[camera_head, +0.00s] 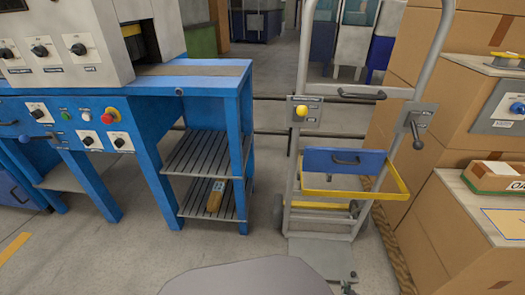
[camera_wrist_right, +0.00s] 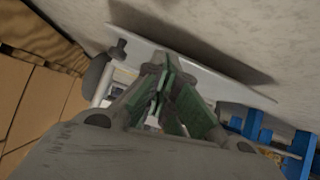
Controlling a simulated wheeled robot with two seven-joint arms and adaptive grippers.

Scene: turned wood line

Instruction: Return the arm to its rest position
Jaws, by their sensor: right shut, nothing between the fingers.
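My right gripper (camera_wrist_right: 168,68) shows large in the right wrist view. Its green-padded fingers are drawn together and hold nothing. In the head view only a small part of it (camera_head: 348,285) seems to show at the bottom edge, in front of the hand truck's foot plate (camera_head: 315,256). In the wrist view a pale flat plate (camera_wrist_right: 220,72) lies beyond the fingertips; I cannot tell the gap. Most of the right arm is out of view. My left gripper is in neither view.
A grey hand truck (camera_head: 298,170) with a yellow-rimmed tray (camera_head: 385,194) stands ahead. A blue machine bench (camera_head: 150,165) is at left; a wooden block (camera_head: 215,198) lies on its lower shelf. Cardboard boxes (camera_head: 420,225) stack at right. Floor between bench and truck is clear.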

